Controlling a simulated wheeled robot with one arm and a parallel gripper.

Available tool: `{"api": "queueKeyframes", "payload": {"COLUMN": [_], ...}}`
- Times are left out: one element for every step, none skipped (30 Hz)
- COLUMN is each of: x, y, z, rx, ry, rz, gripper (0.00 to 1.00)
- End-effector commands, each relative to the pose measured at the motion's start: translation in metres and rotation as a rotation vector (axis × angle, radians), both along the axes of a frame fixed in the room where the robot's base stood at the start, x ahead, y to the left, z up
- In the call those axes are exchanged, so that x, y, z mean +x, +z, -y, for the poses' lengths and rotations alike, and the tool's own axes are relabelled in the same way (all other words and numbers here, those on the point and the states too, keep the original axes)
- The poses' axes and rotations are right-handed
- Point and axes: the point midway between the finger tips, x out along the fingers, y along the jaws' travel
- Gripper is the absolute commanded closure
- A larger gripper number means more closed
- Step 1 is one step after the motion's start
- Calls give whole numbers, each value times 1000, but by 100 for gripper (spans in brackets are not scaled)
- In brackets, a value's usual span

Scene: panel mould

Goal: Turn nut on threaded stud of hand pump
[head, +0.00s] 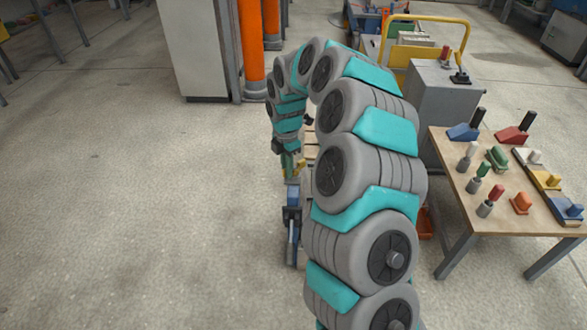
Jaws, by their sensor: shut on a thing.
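My arm reaches up, over and down, and my gripper (291,168) points down at the top of a blue and dark upright device (292,215), which looks like the hand pump. My gripper is shut on a small part at the top of this device, where the nut would be. The nut and the threaded stud are too small and too hidden by the fingers to make out. My arm covers what lies just right of the pump.
A wooden table (462,215) with several coloured handled blocks and pegs stands at right. Behind it is a grey cabinet (445,105) and a yellow rail (425,18). Orange posts (252,50) and a pale cabinet (193,50) stand at the back. The floor at left is clear.

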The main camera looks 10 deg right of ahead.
Motion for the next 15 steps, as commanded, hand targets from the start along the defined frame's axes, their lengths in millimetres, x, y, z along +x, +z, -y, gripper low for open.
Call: {"api": "queueKeyframes", "payload": {"x": [-1, -2, -2, -3, -4, -5, -6, -6, -7, -7, -7, -7, -7, -7, -7], "y": [2, 3, 4, 4, 5, 4, 4, 4, 3, 2, 1, 1, 0, 0, 0], "z": [0, 1, 1, 2, 2, 3, 3, 4, 4, 4, 5, 5, 5, 5, 5], "rx": [0, 0, 0, 0, 0, 1, 1, 0, 0, -1, -1, -1, -1, -1, -1], "ry": [20, 41, 78, 110, 143, 185, 213, 238, 265, 279, 289, 295, 296, 296, 296], "rz": [-2, -2, -2, -2, -3, -4, -4, -3, -3, -3, -3, -2, -2, -2, -2], "gripper": [100, 100, 100, 100, 100, 100, 100, 100, 100, 100, 100, 100, 100, 100, 100]}}
